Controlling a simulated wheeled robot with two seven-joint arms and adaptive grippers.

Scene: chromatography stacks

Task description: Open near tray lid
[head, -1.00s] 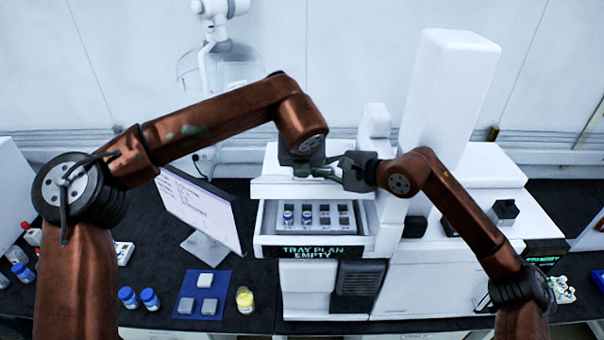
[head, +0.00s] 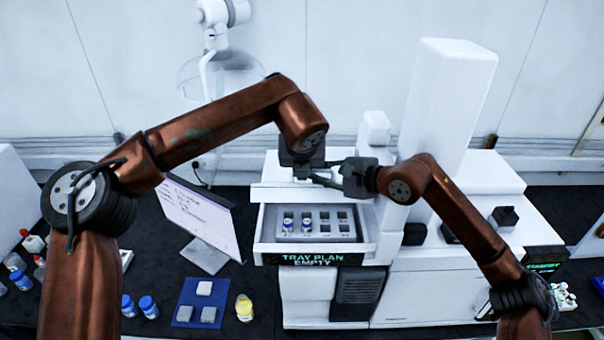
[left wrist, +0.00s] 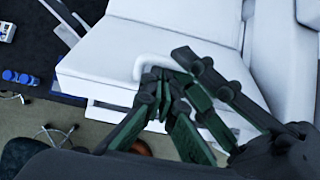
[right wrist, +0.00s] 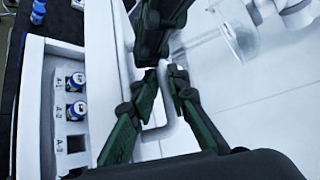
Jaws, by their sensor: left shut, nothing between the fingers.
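The instrument stack (head: 302,250) stands at mid-table with an open tray drawer (head: 264,220) whose front reads "TRAY PLAN EMPTY". Two blue-and-white vials (head: 288,222) stand in the drawer's grey rack. A white flat-topped module (head: 270,188) is above and behind the drawer. A white bar handle (right wrist: 160,142) on it also shows in the left wrist view (left wrist: 152,62). My left gripper (head: 308,174) is shut and empty beside the handle. My right gripper (right wrist: 165,76) has its fingers on both sides of the handle; I cannot tell whether they grip it. The two grippers crowd together and hide part of the handle.
A monitor (head: 203,222) stands left of the stack. A blue mat (head: 190,289) with several small blocks, a yellow-capped bottle (head: 244,307) and blue-capped bottles (head: 148,306) are at the front left. A tall white tower (head: 450,100) rises on the right.

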